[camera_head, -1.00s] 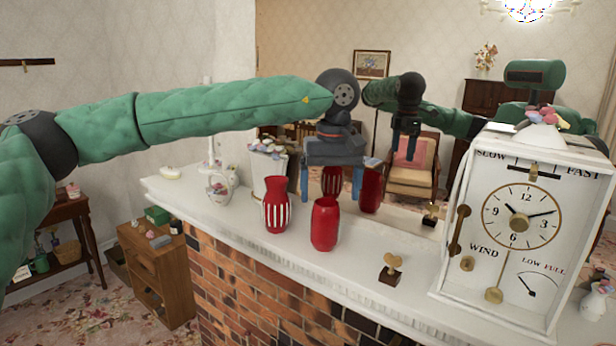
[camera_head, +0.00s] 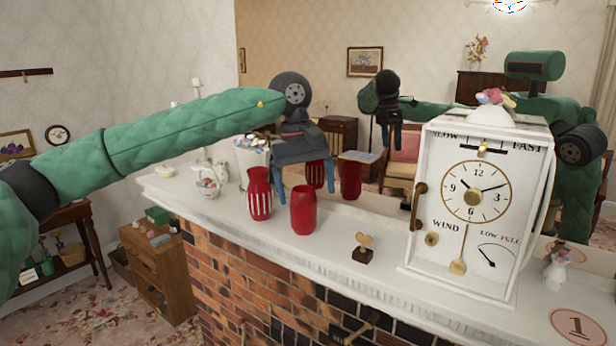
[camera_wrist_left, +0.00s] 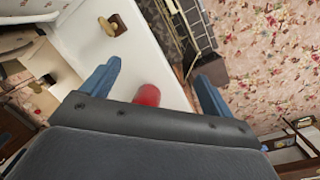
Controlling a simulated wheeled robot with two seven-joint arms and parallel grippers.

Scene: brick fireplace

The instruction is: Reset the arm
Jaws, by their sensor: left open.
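My left arm reaches in from the left of the head view. Its gripper (camera_head: 304,183) is open and empty, with its blue fingers apart above the mantel. A plain red vase (camera_head: 303,211) stands upright on the mantel just below the gripper in the head view. In the left wrist view the red vase (camera_wrist_left: 149,95) shows between the two fingers, partly hidden by the gripper body. I cannot tell whether the fingers touch it. A red vase with white stripes (camera_head: 259,196) stands to its left. My right gripper is not in view.
A mirror behind reflects my arm and the vases. A wooden cabinet (camera_head: 155,265) stands below left.

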